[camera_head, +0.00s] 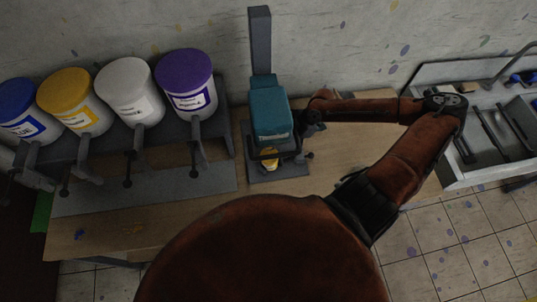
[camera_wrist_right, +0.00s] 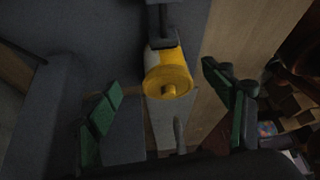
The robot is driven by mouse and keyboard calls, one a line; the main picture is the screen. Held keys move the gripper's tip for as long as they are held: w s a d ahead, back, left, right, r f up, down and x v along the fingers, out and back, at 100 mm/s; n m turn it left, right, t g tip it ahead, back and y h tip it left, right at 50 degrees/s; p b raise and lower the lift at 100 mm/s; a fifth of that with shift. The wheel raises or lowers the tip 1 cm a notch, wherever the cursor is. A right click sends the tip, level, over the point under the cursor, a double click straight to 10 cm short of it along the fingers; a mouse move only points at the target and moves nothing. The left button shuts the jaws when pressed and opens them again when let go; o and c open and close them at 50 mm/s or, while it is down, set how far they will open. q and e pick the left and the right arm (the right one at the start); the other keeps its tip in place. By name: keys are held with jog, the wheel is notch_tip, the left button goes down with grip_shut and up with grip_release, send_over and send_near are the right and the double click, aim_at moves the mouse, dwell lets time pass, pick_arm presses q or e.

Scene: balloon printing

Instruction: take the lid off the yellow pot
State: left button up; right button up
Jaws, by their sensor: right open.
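In the right wrist view a round yellow lid with a small central knob (camera_wrist_right: 168,82) faces the camera on a yellow and pale body. A small yellow thing (camera_head: 269,160) also shows at the foot of the teal press (camera_head: 270,108) in the head view, partly hidden. My right gripper (camera_wrist_right: 165,105) is open, with its green-padded fingers on either side of the lid and apparently apart from it. In the head view my right arm reaches the press from the right. A large yellow-lidded container (camera_head: 66,90) stands in the rack at left. My left gripper is out of view.
Blue (camera_head: 15,97), white (camera_head: 124,79) and purple (camera_head: 184,70) lidded containers stand in the same rack, with spouts facing forward. The wooden tabletop (camera_head: 205,205) is mostly clear in front. A grey sink unit (camera_head: 450,170) stands at right.

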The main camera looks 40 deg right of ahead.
aim_at(263, 152)
jog(key=a, duration=0.2)
jog(key=w+a, duration=0.1)
jog(key=a, duration=0.1)
jog(key=shift+w+a, duration=0.15)
jog(key=shift+a, duration=0.1)
jog(key=shift+a+f, duration=0.25)
jog(key=shift+f, duration=0.3)
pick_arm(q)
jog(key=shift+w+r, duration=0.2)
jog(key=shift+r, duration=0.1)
pick_arm(e)
jog(key=c, duration=0.7)
